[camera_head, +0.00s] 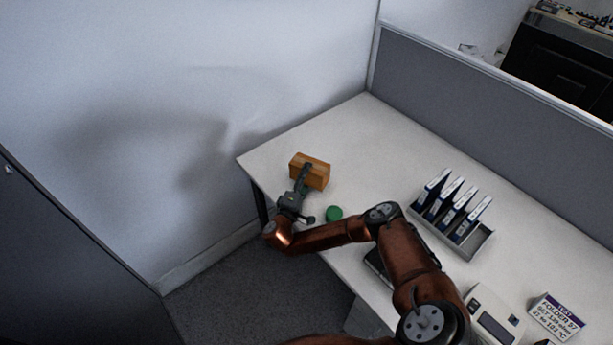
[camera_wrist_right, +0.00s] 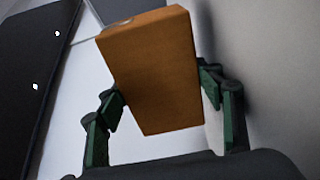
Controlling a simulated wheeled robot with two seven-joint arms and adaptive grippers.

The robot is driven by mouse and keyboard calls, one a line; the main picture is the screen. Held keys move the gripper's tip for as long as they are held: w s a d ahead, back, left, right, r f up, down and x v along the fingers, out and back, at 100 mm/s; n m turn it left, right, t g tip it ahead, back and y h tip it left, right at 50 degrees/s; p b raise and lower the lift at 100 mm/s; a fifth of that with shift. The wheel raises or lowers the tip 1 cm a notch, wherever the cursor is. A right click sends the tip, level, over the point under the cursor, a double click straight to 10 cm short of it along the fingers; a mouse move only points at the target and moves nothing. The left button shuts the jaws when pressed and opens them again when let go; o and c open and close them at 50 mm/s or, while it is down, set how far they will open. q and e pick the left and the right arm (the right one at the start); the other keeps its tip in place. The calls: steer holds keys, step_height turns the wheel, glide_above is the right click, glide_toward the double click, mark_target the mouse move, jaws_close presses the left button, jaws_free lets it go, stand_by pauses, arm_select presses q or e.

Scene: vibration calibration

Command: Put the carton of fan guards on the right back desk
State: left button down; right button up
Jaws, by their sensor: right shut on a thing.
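The carton of fan guards (camera_head: 313,165) is a small brown box near the far left corner of the white desk (camera_head: 362,125) in the head view. My right gripper (camera_head: 306,174) is shut on it. In the right wrist view the carton (camera_wrist_right: 152,70) sits between the two green-and-black fingers of my right gripper (camera_wrist_right: 164,95). I cannot tell whether its underside touches the desk top. My left gripper is not in view.
A green round object (camera_head: 334,213) lies on the desk beside my right arm. A rack of blue-and-white folders (camera_head: 455,209) stands to the right, with a white device (camera_head: 494,318) and a labelled box (camera_head: 556,318) nearer. A grey partition (camera_head: 480,95) runs behind. The desk's back corner is clear.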

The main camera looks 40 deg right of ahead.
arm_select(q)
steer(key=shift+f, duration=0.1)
arm_select(e)
steer(key=shift+s+f, duration=0.1)
steer(key=shift+f, duration=0.05)
steer(key=o, duration=1.3)
steer(key=shift+f, duration=0.15)
steer(key=shift+a+r, duration=0.1)
steer(key=shift+r, duration=0.25)
steer(key=shift+s+a+r, duration=0.1)
steer(key=shift+a+r, duration=0.1)
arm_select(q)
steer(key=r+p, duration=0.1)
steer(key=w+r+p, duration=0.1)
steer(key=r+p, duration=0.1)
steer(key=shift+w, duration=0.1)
arm_select(e)
steer(key=v, duration=1.1)
steer(key=shift+s+a+r, duration=0.1)
steer(key=shift+s+r, duration=0.05)
steer(key=shift+s, duration=0.1)
